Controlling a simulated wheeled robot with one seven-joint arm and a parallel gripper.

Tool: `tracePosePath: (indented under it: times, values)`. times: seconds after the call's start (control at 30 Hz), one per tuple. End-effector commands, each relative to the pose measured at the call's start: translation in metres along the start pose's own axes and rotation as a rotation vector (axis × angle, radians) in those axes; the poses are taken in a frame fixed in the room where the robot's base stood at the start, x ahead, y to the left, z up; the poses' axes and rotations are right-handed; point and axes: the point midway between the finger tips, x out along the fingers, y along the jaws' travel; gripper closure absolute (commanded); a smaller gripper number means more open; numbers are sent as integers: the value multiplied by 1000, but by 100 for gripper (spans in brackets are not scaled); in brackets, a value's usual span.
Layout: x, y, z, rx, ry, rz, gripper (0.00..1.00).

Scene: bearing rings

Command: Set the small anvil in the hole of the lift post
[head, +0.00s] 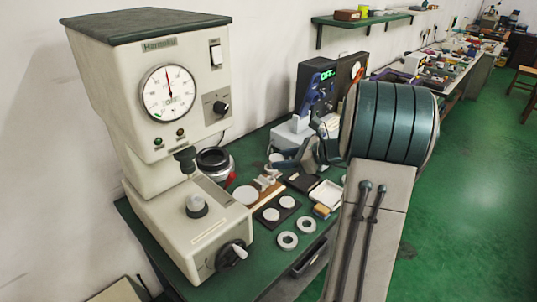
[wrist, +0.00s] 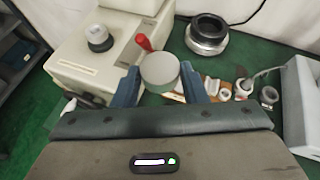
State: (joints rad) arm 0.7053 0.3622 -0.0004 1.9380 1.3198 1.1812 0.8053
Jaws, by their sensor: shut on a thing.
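My gripper (wrist: 160,84) is shut on a round, grey-topped disc-like piece (wrist: 160,67), which looks like the small anvil. A blue finger stands on each side of it. In the head view my gripper (head: 290,160) is over the bench, right of the press, and the held piece is hard to make out. The lift post (head: 197,207) stands on the press base, pale on top with a dark collar. It also shows in the wrist view (wrist: 98,38), left of and apart from the held piece. I cannot make out its hole.
The press head (head: 186,158) hangs above the post. A red handle (wrist: 143,42) and a dark-rimmed round pot (wrist: 207,34) are near my gripper. Pale discs on a dark board (head: 271,214), metal rings (head: 288,240) and a white tray (head: 326,194) lie on the green bench.

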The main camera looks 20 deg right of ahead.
Motion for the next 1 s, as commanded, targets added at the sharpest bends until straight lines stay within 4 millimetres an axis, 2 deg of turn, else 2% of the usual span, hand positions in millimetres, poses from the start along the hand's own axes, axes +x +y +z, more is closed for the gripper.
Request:
tracePosePath:
  times: [0.07,0.2,0.3,0.4,0.47,0.57,0.7,0.8,0.9,1.0]
  values:
    - [20,6,-11,52,19,35,94]
    - [61,-20,-21,88,55,57,94]
    - [84,-34,-29,102,72,60,94]
    - [98,-39,-32,111,80,61,94]
    - [97,-38,-31,110,79,61,94]
    - [83,-28,-22,102,68,57,94]
    - [61,-6,-13,83,48,50,94]
    - [51,9,-7,69,36,49,94]
    - [49,16,-4,65,31,49,94]
    - [57,13,-4,69,37,53,94]
